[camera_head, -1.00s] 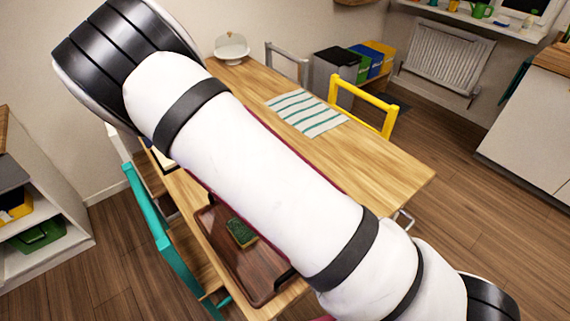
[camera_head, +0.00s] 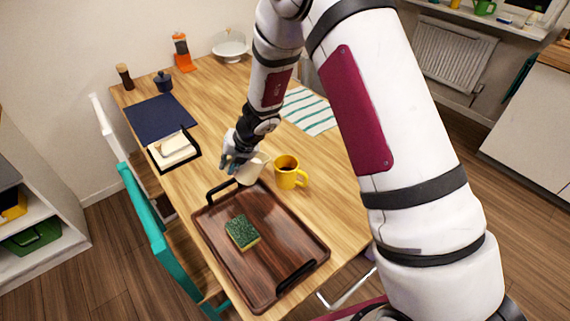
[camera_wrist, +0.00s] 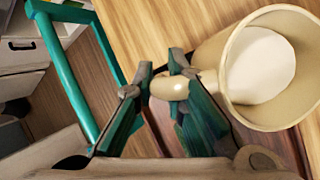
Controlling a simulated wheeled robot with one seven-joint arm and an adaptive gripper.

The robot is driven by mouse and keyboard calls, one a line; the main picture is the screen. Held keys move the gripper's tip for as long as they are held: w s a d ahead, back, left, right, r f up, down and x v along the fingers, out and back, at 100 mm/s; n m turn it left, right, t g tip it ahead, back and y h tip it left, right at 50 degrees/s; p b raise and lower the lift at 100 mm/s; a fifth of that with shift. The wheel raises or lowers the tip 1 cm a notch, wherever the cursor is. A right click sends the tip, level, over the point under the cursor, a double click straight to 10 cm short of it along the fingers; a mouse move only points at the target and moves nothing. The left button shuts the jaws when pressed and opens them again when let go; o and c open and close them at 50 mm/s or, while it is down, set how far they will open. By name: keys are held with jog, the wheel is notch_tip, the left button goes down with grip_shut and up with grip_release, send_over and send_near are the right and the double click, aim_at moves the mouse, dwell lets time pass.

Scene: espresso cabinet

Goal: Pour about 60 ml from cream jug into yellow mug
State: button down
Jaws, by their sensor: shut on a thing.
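The cream jug (camera_head: 252,171) is a small beige jug, just left of the yellow mug in the head view. My gripper (camera_head: 236,163) is shut on its handle; in the wrist view my two fingers (camera_wrist: 161,78) close around the handle. The wrist view looks into the jug's mouth (camera_wrist: 222,60), where white cream (camera_wrist: 261,66) shows inside. I cannot tell whether the jug is off the table. The yellow mug (camera_head: 287,172) stands upright on the table, its handle to the right. Its inside is hard to make out, and it is not in the wrist view.
A dark wooden tray (camera_head: 285,220) with black handles and a green sponge (camera_head: 242,232) lies just in front. A butter dish (camera_head: 174,150), a navy mat (camera_head: 160,117) and a striped cloth (camera_head: 309,111) lie farther back. A teal chair (camera_head: 150,225) stands at the left.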

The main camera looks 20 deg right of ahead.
jog(key=shift+d, duration=0.15)
jog(key=shift+w+d+r+m+y+b, duration=0.15)
jog(key=shift+d+y+b, duration=0.25)
jog(key=shift+d+y, duration=0.25)
jog(key=shift+w+d+r+m+y+b, duration=0.15)
jog(key=shift+d+y+b, duration=0.25)
jog(key=shift+d+y, duration=0.2)
dwell(2.2)
jog(key=shift+s+d+r+y+b, duration=0.1)
jog(key=shift+d+y+b, duration=0.25)
jog(key=shift+y, duration=0.2)
dwell(0.8)
jog(key=shift+d+r+y, duration=0.3)
jog(key=shift+r, duration=0.1)
dwell(1.0)
